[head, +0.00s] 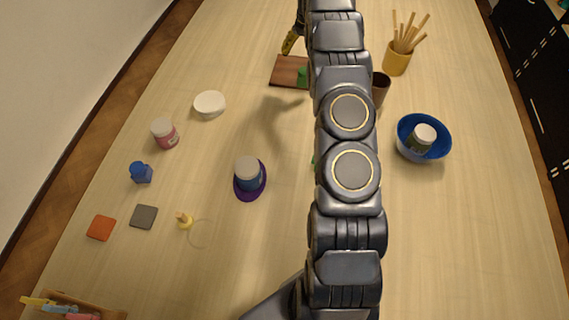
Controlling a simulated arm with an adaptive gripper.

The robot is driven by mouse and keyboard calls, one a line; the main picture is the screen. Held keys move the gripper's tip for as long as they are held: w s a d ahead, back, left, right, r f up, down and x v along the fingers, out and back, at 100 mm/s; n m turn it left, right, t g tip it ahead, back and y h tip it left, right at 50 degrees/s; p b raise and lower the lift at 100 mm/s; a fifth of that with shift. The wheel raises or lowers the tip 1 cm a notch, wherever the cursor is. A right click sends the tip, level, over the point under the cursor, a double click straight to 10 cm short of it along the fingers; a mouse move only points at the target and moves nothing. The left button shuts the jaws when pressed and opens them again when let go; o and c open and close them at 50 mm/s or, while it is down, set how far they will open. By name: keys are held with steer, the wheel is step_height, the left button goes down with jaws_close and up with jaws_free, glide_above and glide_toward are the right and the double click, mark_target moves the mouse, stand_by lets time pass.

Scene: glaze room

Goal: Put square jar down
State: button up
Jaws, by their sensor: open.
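A small blue jar with a blue lid (141,174) stands upright on the left of the table and looks square-sided. It is the only jar that I can see as square. My gripper (290,42) is at the far end of the table, mostly hidden behind my arm; one yellowish finger shows. It is open and well apart from the blue jar. Just in front of the gripper lies a brown wooden board (286,70). A green thing (303,77) on the board is partly hidden by my arm, so I cannot tell its shape.
A white-lidded blue jar (248,175) stands on a purple disc (251,195). A pink jar (165,134), white bowl (210,104), orange tile (101,228) and grey tile (144,216) are at left. A blue bowl (439,150) holding a jar and a yellow pot of sticks (396,62) are at right.

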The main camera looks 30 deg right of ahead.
steer(key=s+a+r+n+g, duration=0.1)
steer(key=s+a+r, duration=0.65)
steer(key=a, duration=0.35)
steer(key=s+a+r+n+g, duration=0.1)
steer(key=s+a+r+n, duration=0.1)
steer(key=s+a+r, duration=0.7)
steer(key=s+a, duration=0.4)
steer(key=s, duration=0.3)
steer(key=s+a+f+n, duration=0.1)
steer(key=s+a, duration=0.3)
steer(key=s, duration=0.3)
steer(key=s+a+n+g, duration=0.1)
steer(key=s+a, duration=0.3)
steer(key=s, duration=0.3)
steer(key=shift+s+f+y, duration=0.3)
